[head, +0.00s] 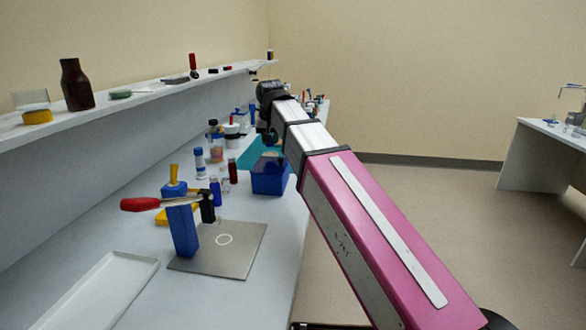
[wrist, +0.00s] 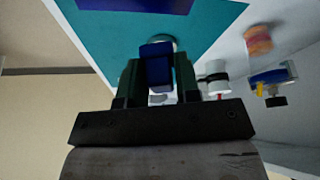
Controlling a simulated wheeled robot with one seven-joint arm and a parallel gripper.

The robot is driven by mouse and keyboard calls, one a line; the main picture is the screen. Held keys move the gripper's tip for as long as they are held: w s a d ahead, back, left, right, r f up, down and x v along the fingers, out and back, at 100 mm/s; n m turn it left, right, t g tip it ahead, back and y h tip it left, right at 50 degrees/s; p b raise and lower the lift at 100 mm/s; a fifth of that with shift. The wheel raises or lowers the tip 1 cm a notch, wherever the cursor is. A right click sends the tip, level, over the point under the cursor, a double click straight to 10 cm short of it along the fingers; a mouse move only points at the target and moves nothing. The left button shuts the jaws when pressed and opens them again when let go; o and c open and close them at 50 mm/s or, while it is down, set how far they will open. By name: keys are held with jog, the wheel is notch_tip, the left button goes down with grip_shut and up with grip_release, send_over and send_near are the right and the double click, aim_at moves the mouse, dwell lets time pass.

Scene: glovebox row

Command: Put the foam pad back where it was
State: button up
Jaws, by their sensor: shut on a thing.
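My gripper (wrist: 158,78) is shut on a small dark blue block (wrist: 157,66) in the wrist view, which may be the foam pad; I cannot confirm it. The block sits between the two dark fingers, over a teal mat (wrist: 215,18). A pale rounded shape (wrist: 174,42) shows just past the block; whether they touch is unclear. In the head view my gripper is at the far part of the bench, mostly hidden by my own arm, and the held block cannot be made out. The teal mat (head: 256,152) shows there behind a blue bin.
The blue bin (head: 270,176) stands near the bench's front edge. Bottles and vials (head: 214,152) crowd the bench beside the mat. Nearer are a grey plate (head: 232,250) with a blue stand (head: 183,232), a red-handled tool (head: 140,204) and a white tray (head: 108,290). A shelf (head: 150,93) runs above.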

jog(key=shift+s+d+n, duration=0.15)
jog(key=shift+s+d, duration=0.05)
jog(key=shift+s, duration=0.45)
jog(key=shift+s+d+n, duration=0.15)
jog(key=shift+s, duration=0.45)
jog(key=w+d+f, duration=0.2)
jog(key=w, duration=0.1)
jog(key=w+d+f, duration=0.2)
jog(key=w, duration=0.1)
jog(key=w+d+f, duration=0.3)
jog(key=shift+f, duration=2)
jog(key=shift+f, duration=0.15)
jog(key=o, duration=0.9)
jog(key=v, duration=1.2)
jog(key=shift+d, duration=0.15)
